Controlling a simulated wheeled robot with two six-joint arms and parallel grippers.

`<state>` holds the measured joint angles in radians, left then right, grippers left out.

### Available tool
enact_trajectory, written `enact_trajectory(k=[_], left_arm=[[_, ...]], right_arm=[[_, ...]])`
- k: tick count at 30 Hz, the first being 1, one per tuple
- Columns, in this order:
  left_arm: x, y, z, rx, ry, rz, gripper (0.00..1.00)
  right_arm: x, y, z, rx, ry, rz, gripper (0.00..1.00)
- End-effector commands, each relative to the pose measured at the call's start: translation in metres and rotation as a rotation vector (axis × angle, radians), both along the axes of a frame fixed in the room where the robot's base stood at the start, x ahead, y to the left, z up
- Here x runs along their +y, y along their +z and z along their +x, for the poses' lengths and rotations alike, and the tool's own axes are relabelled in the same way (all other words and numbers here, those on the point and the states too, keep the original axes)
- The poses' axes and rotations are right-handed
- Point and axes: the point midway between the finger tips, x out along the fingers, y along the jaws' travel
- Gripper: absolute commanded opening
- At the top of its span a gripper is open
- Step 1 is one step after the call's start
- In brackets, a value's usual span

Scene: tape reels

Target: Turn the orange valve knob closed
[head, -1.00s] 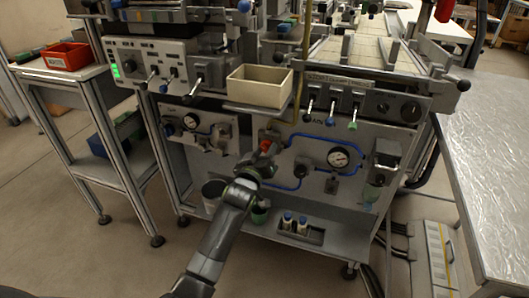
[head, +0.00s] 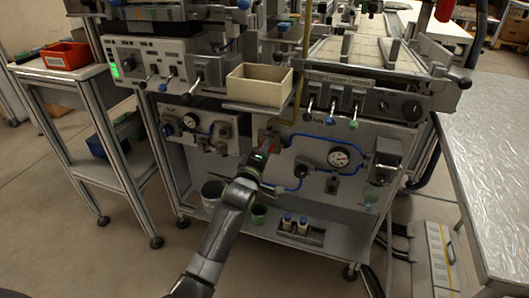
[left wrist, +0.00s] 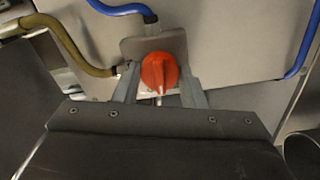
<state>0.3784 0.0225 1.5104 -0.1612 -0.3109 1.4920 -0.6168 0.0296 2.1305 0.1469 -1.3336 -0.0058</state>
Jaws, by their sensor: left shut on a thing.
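The orange valve knob (left wrist: 159,72) sits on a grey valve plate (left wrist: 180,43) in the left wrist view, with its grip ridge roughly upright in the picture. My left gripper (left wrist: 160,88) has one finger on each side of it and is shut on it. In the head view my left gripper (head: 269,152) is at the front panel, and only a small red-orange bit of the knob (head: 276,146) shows past it. My right gripper is in neither view.
A blue hose (left wrist: 122,8) and a yellow-brown hose (left wrist: 68,46) meet the valve.

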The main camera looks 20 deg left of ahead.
Motion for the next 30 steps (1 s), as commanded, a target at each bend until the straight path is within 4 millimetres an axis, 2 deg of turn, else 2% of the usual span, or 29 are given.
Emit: enact_trajectory(k=[9, 22, 23, 27, 30], left_arm=[[0.0004, -0.0013, -0.0002, 0.006, 0.001, -0.082, 0.15], [0.0004, -0.0013, -0.0003, 0.007, 0.001, -0.090, 0.15], [0.0004, -0.0014, -0.0003, 0.007, 0.001, -0.090, 0.39], [0.0003, -0.0012, -0.0003, 0.006, 0.001, -0.089, 0.57], [0.0002, -0.0009, -0.0002, 0.005, 0.000, -0.089, 0.59]], right_arm=[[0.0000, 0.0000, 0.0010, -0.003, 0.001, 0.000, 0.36], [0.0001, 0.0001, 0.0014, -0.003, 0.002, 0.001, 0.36], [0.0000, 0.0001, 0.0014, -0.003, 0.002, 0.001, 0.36], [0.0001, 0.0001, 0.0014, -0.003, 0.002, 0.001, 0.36], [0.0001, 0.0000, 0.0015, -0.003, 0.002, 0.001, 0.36]])
